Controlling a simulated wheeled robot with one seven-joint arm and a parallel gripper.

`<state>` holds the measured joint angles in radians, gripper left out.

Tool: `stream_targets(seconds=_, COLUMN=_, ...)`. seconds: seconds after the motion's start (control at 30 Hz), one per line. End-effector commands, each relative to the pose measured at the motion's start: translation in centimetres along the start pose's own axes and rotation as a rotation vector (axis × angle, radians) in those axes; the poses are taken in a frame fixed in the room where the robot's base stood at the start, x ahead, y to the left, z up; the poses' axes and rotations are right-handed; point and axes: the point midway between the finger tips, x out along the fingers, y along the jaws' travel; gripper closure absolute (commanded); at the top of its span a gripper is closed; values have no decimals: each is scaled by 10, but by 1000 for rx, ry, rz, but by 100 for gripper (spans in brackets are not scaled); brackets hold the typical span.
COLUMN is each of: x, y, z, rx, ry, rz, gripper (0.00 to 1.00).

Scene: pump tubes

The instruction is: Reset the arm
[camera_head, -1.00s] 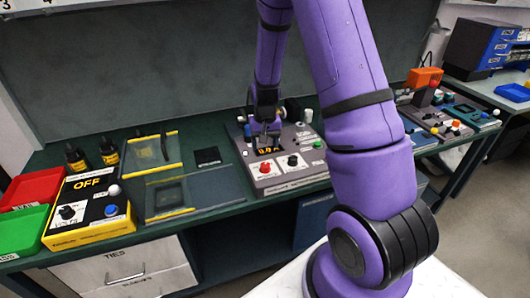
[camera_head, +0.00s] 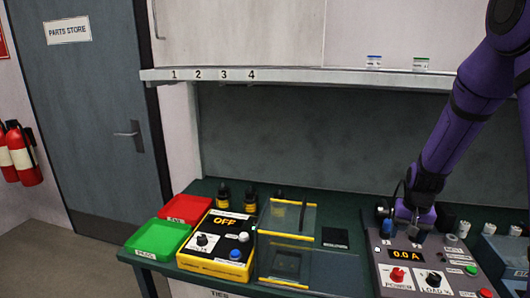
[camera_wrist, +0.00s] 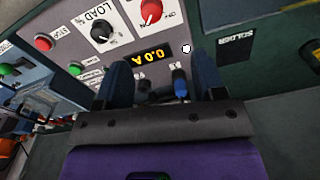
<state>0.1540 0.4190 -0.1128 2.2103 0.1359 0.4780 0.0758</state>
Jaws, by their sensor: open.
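My purple arm comes in from the upper right of the head view. My gripper (camera_head: 409,219) points down over the back part of the grey pump panel (camera_head: 405,284), which has a display reading 0.0 A. In the wrist view my gripper (camera_wrist: 165,85) has its two dark fingers apart. A blue-tipped post (camera_wrist: 179,84) on the panel shows between the fingers, and I cannot tell whether they touch it. The red knob (camera_wrist: 151,12) and black LOAD knob (camera_wrist: 101,31) lie beyond the fingertips.
A yellow box reading OFF (camera_head: 222,243), a red tray (camera_head: 185,208) and a green tray (camera_head: 158,238) stand on the left of the bench. Clear fixture plates (camera_head: 290,217) lie in the middle. A numbered shelf (camera_head: 300,75) overhangs the back.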

Motion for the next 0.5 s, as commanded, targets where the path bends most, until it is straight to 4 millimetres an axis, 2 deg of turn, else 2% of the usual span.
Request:
stream_targets(seconds=0.03, x=-20, y=-5, z=5, rx=-17, ry=19, rz=-11, gripper=37)
stream_targets(seconds=0.1, x=-44, y=-11, z=13, rx=-42, ry=40, rz=-23, gripper=37)
stream_targets(seconds=0.27, x=-95, y=-20, z=36, rx=-95, ry=84, rz=-47, gripper=37)
stream_targets(seconds=0.5, x=-162, y=-28, z=81, rx=-179, ry=153, rz=-74, gripper=37)
